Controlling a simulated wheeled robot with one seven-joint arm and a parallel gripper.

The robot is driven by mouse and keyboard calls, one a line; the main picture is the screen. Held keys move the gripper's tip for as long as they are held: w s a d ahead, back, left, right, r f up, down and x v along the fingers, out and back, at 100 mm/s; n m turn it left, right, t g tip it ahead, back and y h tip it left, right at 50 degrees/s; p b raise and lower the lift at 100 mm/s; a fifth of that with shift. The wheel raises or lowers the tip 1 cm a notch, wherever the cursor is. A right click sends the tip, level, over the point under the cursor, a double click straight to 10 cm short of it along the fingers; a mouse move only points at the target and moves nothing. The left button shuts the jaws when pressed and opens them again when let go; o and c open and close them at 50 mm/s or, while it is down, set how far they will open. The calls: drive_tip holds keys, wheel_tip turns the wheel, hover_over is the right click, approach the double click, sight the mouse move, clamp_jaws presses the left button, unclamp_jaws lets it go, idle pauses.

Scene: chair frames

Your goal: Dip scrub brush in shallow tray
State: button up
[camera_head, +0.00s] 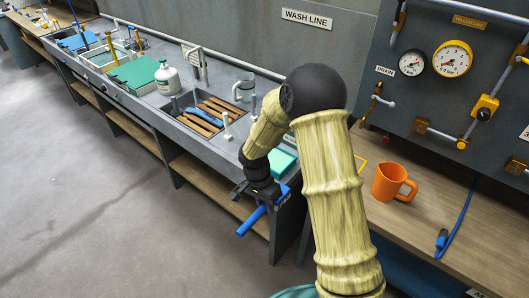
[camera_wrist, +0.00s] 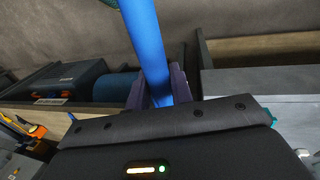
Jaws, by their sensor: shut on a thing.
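My gripper (camera_head: 262,194) hangs low in front of the counter's near end. It is shut on a blue handle (camera_head: 251,221), which sticks out down and to the left over the floor. In the wrist view the blue handle (camera_wrist: 148,45) passes between the two dark fingers of my gripper (camera_wrist: 158,88) and runs out of the top of the picture. No bristles show, so I cannot tell if it is the scrub brush. A teal flat thing (camera_head: 284,161), perhaps the shallow tray, lies on the counter end, partly hidden by my arm.
A sink (camera_head: 172,112) with wooden slats holds another blue tool (camera_head: 205,115). An orange jug (camera_head: 393,182) stands on the wooden bench (camera_head: 415,222) at right. The floor (camera_head: 110,200) left is clear.

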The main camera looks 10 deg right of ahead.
drive_tip(key=shift+d+f+n, duration=0.3)
drive_tip(key=shift+d+f, duration=0.05)
drive_tip(key=w+d+f+n+t, duration=0.1)
drive_tip(key=w+d+f+n, duration=0.1)
drive_tip(key=d+f+n, duration=0.6)
wheel_tip(320, 180, down, 2)
drive_tip(key=shift+w+d+f+h, duration=0.1)
drive_tip(key=shift+w+d+h, duration=0.1)
drive_tip(key=shift+d+h, duration=0.1)
drive_tip(key=shift+a, duration=0.1)
